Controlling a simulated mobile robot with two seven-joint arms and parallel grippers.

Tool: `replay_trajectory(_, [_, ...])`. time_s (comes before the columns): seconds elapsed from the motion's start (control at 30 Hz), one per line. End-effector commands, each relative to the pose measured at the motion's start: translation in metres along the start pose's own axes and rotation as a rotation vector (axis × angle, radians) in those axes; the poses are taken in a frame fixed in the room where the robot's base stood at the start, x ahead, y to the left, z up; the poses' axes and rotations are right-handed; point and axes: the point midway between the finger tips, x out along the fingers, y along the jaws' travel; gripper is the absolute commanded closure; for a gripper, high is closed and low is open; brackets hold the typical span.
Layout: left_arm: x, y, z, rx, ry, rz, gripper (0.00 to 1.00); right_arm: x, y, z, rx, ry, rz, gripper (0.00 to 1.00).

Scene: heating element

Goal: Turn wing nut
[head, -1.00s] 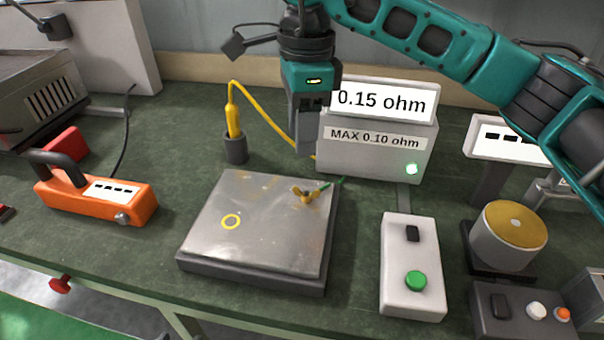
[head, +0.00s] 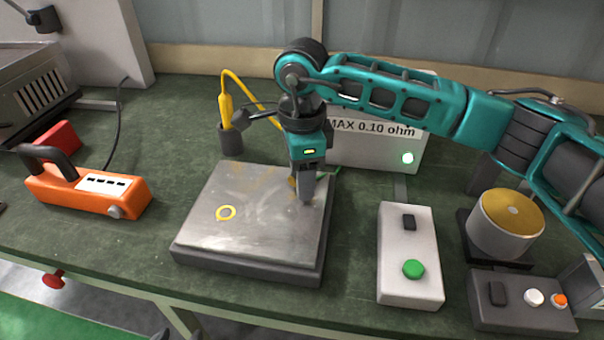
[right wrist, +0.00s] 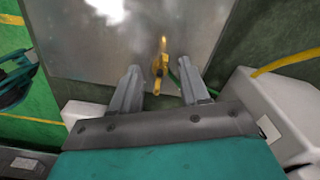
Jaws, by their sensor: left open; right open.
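The brass wing nut (right wrist: 161,66) is near the edge of the grey metal plate (head: 250,240). In the head view my right gripper hides most of it, and only a small yellow bit (head: 292,182) shows. My right gripper (head: 306,198) points down over the plate. In the right wrist view its open fingers (right wrist: 158,70) stand on either side of the wing nut, with gaps to both. A green wire (right wrist: 182,88) runs beside the nut. Two dark tips at the bottom edge of the head view appear to be my left gripper (head: 181,335), apart and away from the plate.
Behind my right arm is a meter box (head: 375,150) reading MAX 0.10 ohm. A white box with a green button (head: 410,285) stands right of the plate. An orange device (head: 90,192) is at left. A yellow probe (head: 226,110) sits in a holder.

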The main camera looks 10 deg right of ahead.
Motion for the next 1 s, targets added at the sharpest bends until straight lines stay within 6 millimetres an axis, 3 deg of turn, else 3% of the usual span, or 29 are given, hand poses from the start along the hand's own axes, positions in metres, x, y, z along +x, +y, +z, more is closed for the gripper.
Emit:
replay_trajectory(0.23, [0.0, 0.0003, -0.0007, 0.0, 0.001, 0.001, 0.44, 0.0006, -0.0001, -0.0001, 0.001, 0.0, 0.0, 0.56])
replay_trajectory(0.7, [0.0003, -0.0001, -0.002, 0.001, 0.004, 0.0, 0.44, 0.0002, 0.0, 0.0, 0.0, 0.0, 0.0, 1.0])
replay_trajectory(1.0, [0.0006, -0.0004, -0.0019, 0.001, 0.004, 0.0, 0.44, 0.0003, -0.0001, 0.0001, 0.012, 0.0, 0.0, 1.0])
